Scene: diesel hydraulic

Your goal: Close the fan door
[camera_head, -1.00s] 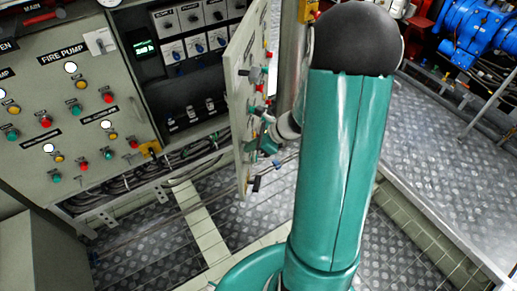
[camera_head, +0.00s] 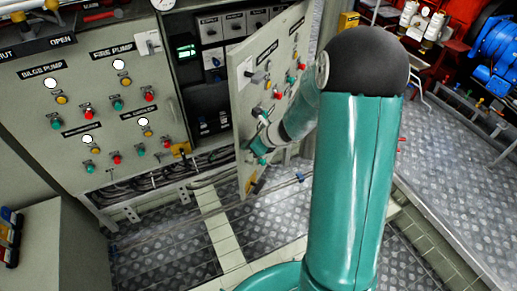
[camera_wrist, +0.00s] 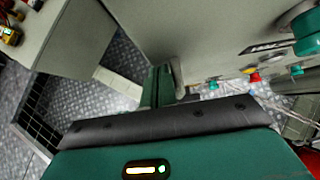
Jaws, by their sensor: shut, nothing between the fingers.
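The fan door (camera_head: 252,92), a beige panel with buttons and labels, stands partly open at the right of the control cabinet (camera_head: 60,110). The opening behind its free left edge shows dark shelves with switches. My gripper (camera_head: 262,148) is at the lower part of the door's front face, partly hidden by my forearm. In the wrist view, my gripper (camera_wrist: 163,85) is shut and empty, with its fingers beside the beige panel face (camera_wrist: 215,35), which carries buttons. Whether the fingers touch the panel I cannot tell.
Cables (camera_head: 200,170) run under the cabinet. A grey box (camera_head: 50,245) stands at the lower left. The patterned metal floor (camera_head: 165,245) before the cabinet is mostly clear. Blue machinery (camera_head: 497,50) and red parts stand at the far right.

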